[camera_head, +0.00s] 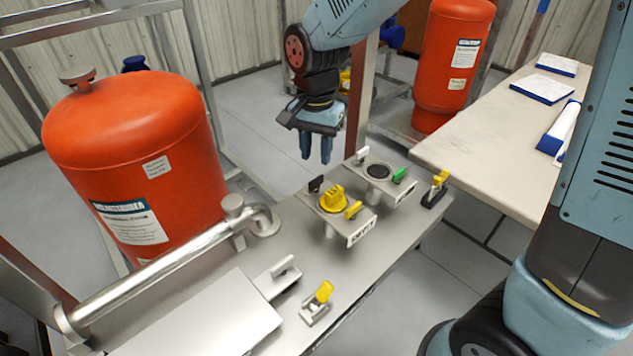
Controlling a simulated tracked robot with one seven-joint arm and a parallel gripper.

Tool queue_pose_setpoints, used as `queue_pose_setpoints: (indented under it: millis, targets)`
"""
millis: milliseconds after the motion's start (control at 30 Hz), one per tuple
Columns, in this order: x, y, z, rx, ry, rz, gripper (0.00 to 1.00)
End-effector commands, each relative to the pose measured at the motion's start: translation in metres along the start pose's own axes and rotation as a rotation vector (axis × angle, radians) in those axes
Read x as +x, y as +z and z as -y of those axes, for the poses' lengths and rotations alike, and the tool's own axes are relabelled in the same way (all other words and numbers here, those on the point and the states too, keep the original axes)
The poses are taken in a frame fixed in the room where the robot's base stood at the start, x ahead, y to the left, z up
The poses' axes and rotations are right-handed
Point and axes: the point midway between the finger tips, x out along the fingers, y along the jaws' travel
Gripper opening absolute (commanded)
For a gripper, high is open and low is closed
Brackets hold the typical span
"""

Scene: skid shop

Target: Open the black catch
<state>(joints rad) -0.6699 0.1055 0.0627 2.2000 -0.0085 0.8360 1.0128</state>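A catch with a black base (431,198) and an upright yellow lever (440,180) sits at the far right end of the grey bench. A similar catch with a grey base and a yellow lever (318,300) sits near the bench's front. A small black tab (316,184) stands at the left of the plate with the yellow knob. My gripper (316,157) points down, its two fingers apart and empty. It appears above the bench's back edge, left of the black-based catch and clear of it.
Two raised plates carry a yellow knob (333,198) and a dark round port (378,171), with yellow, green (399,174) and white (362,154) tabs. A pipe (165,268) and an orange tank (135,150) stand left. A pale table (470,150) lies right.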

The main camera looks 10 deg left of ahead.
Motion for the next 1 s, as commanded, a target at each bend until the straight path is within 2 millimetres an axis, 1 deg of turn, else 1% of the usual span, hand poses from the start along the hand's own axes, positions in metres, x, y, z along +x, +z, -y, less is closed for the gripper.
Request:
queue_pose_setpoints:
  millis: [100,200,533,633,1000]
  targets:
    - [-0.0015,-0.0007,-0.0004,-0.103,0.000,0.000,0.35]
    - [-0.0022,-0.0002,-0.0001,-0.163,0.000,0.000,0.35]
    - [-0.0025,-0.0001,-0.0001,-0.188,0.000,0.000,0.35]
    - [-0.0032,-0.0004,-0.0002,-0.230,0.000,0.000,0.35]
    - [-0.0081,-0.0005,-0.0005,-0.600,0.001,0.000,0.35]
